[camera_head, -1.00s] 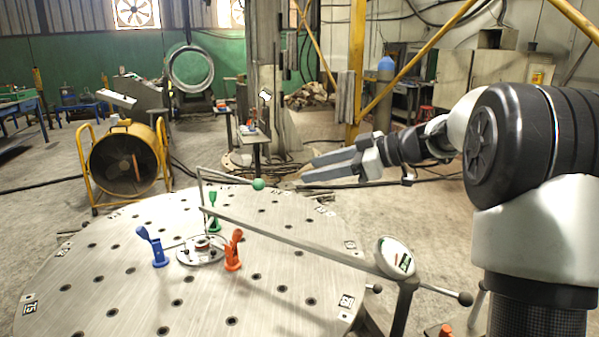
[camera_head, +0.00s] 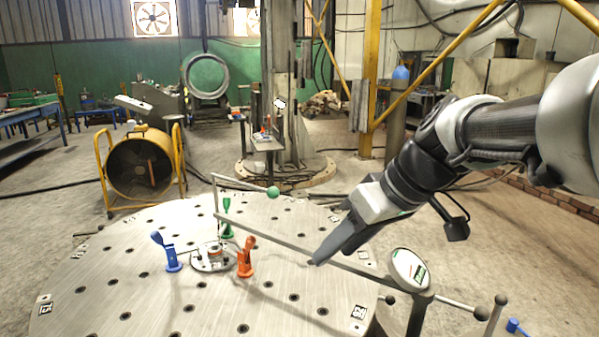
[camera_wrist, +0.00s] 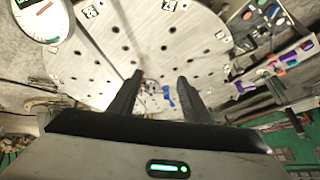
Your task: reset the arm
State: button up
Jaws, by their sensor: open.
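My gripper (camera_head: 325,255) reaches in from the right in the head view, pointing down and left over the right side of the round table. In the wrist view its two fingers (camera_wrist: 158,88) are spread apart, with nothing between them but the view of the table. In the head view the fingertips appear close to the long grey boom bar (camera_head: 290,241); I cannot tell whether they touch. The round steel table (camera_head: 130,285) has many holes. A blue clamp (camera_head: 170,255), an orange clamp (camera_head: 245,258) and a green clamp (camera_head: 227,215) stand around a small central fixture (camera_head: 212,255).
A round dial (camera_head: 408,268) sits at the boom's near end, and a green ball (camera_head: 273,192) at the upper rod's tip. A yellow drum fan (camera_head: 140,165) stands behind left. A column (camera_head: 283,100) and a yellow post (camera_head: 369,80) rise behind.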

jog(key=s+d+f+m+t+h, duration=0.1)
jog(key=s+d+f+m+h, duration=0.2)
jog(key=s, duration=0.4)
jog(key=s+d+f+m+t+h, duration=0.1)
jog(key=s+d+f+m+h, duration=0.2)
jog(key=s, duration=0.4)
notch_tip(320, 180, up, 23)
jog(key=m+p, duration=0.1)
jog(key=p, duration=2.1)
jog(key=shift+d+f+y+p, duration=0.15)
jog(key=shift+d+y+p, duration=0.15)
jog(key=shift+d, duration=0.05)
jog(key=shift+w, duration=0.1)
